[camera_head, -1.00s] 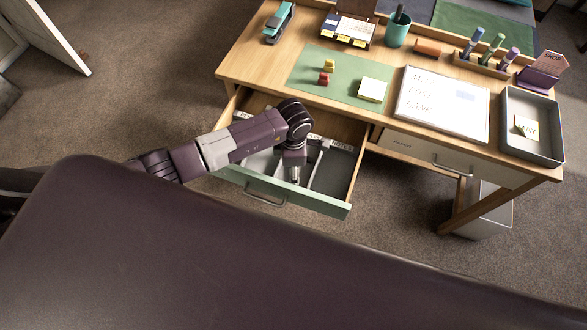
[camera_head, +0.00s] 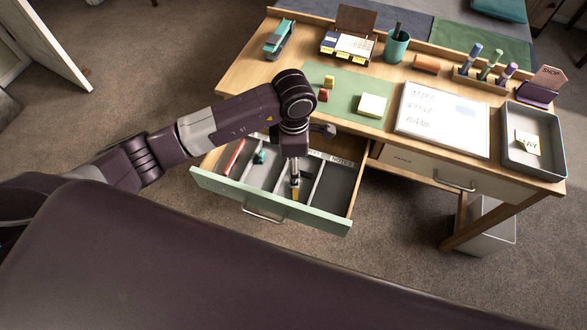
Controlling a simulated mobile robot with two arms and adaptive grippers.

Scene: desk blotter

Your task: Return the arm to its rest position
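My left arm comes in from the left, and its gripper (camera_head: 295,192) points down over the open drawer (camera_head: 272,208) of the desk. The fingertips are small and seen from above, so I cannot tell whether they are open or shut, or whether they touch anything. The drawer has a green front with a metal handle and grey dividers. A red pen-like item (camera_head: 235,157) and a small teal item (camera_head: 262,156) lie in its left compartments. My arm hides part of the drawer's back. My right gripper is not in view.
On the desk are a green mat (camera_head: 348,88), sticky notes (camera_head: 372,104), a whiteboard (camera_head: 443,118), a grey tray (camera_head: 533,165), a teal cup (camera_head: 397,47) and a stapler (camera_head: 279,40). A closed drawer (camera_head: 440,170) is at the right. Carpet is clear to the left.

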